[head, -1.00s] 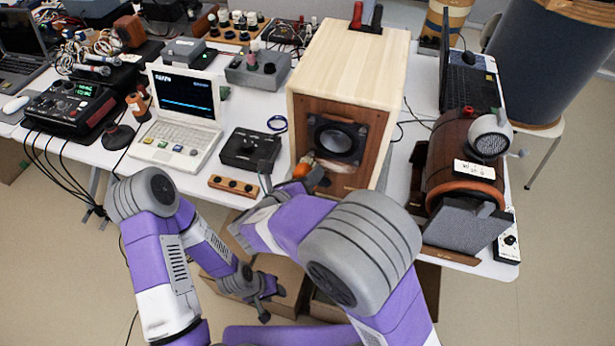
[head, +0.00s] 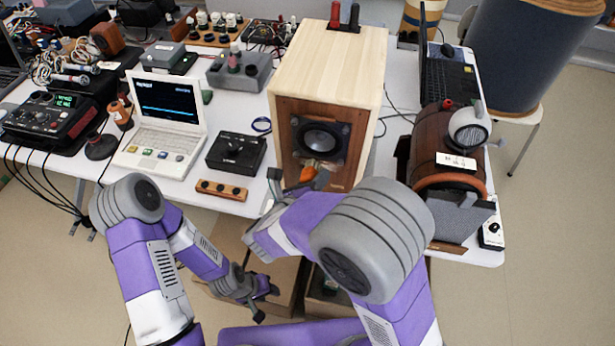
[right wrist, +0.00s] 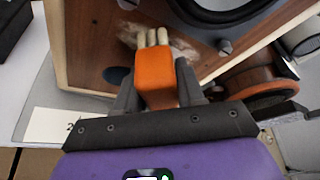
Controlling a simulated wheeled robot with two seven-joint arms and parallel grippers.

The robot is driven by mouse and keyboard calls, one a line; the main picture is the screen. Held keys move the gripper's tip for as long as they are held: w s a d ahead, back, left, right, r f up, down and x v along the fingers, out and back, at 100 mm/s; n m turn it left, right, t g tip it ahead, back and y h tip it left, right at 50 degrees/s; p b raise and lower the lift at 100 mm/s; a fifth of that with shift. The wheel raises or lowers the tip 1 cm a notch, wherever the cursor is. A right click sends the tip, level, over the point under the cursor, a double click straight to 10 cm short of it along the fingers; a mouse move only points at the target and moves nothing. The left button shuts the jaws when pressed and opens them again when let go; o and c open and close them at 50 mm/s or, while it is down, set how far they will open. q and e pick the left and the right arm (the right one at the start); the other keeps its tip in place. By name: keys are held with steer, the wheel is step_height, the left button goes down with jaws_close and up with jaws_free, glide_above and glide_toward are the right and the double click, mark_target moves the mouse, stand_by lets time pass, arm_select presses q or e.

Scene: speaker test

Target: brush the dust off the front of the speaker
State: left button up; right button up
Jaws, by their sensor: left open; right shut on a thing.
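The speaker (head: 341,60) is a pale wooden box with a dark brown front and a black round cone (head: 319,138). It stands at the table's front edge. My right gripper (right wrist: 160,98) is shut on an orange-handled brush (right wrist: 157,72), which also shows in the head view (head: 308,174). The pale bristles point at the lower front, below the cone, beside a tan dust patch (right wrist: 187,48). I cannot tell whether they touch. My right arm hides part of the speaker's lower front in the head view. My left gripper (head: 262,291) is open and empty, low before the table.
A black knob box (head: 236,152), a wooden strip with knobs (head: 221,190) and a white laptop (head: 166,122) lie left of the speaker. A brown barrel-shaped device (head: 441,146) stands close on its right. Open cardboard boxes (head: 283,280) are below the table.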

steer(key=shift+s+d+p, duration=0.15)
steer(key=shift+s+d, duration=0.15)
steer(key=shift+d, duration=0.65)
steer(key=shift+s+d+p, duration=0.15)
steer(key=shift+s+d, duration=0.15)
steer(key=shift+d, duration=0.65)
steer(key=shift+s+d+p, duration=0.15)
steer(key=shift+s+d, duration=0.15)
steer(key=shift+d, duration=0.65)
steer(key=shift+w+r, duration=0.1)
steer(key=shift+w+a+p, duration=0.35)
steer(key=shift+a+p, duration=0.15)
steer(key=shift+a, duration=0.65)
steer(key=shift+w+a+p, duration=0.3)
steer(key=shift+a+p, duration=0.25)
steer(key=shift+a, duration=0.65)
steer(key=shift+w+a+p, duration=0.35)
steer(key=shift+a+p, duration=0.15)
steer(key=shift+a, duration=0.65)
steer(key=a, duration=0.1)
steer(key=w+a+p, duration=0.1)
steer(key=a, duration=0.1)
steer(key=shift+w+a, duration=0.1)
steer(key=shift+w, duration=0.05)
